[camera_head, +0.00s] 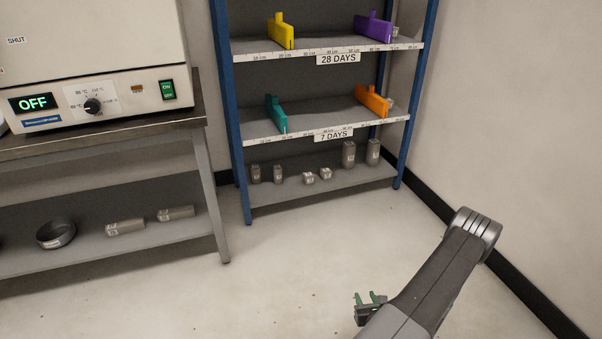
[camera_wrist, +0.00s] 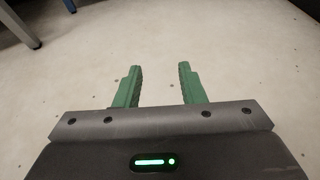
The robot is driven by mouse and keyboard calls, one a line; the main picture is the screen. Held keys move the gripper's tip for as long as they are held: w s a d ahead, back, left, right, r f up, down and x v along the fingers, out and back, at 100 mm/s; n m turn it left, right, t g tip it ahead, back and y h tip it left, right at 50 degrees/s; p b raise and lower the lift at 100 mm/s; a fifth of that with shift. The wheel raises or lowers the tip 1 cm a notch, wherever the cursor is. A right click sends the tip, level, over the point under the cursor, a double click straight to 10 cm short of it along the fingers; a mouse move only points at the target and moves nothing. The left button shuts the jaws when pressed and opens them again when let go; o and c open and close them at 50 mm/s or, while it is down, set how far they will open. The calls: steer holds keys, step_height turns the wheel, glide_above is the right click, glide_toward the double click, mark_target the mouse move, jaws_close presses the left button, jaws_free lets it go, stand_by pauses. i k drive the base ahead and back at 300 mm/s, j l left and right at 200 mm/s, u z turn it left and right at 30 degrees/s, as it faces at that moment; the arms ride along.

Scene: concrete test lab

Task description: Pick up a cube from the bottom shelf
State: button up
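The shelf rack with blue posts stands at the back centre in the head view. Its bottom shelf (camera_head: 330,186) holds several grey concrete specimens. Two small cubes sit near the middle, a left cube (camera_head: 310,178) and a right cube (camera_head: 326,173). Taller blocks stand on both sides of them, such as the tall block (camera_head: 348,154) at the right. My gripper (camera_head: 371,298) is low over the floor in front of the rack, well apart from the cubes.
A bench (camera_head: 150,134) with an oven (camera_head: 85,60) stands at the left; its lower shelf holds a round pan (camera_head: 56,233) and two grey blocks. Upper rack shelves hold coloured holders, such as the orange one (camera_head: 372,101). A wall bounds the right. Floor before the rack is clear.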

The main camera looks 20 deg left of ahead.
mark_target(307, 178)
steer(key=i+j+u, duration=0.3)
steer(key=i, duration=0.75)
steer(key=i+l+u, duration=0.1)
steer(key=i+u, duration=0.15)
steer(key=i, duration=0.75)
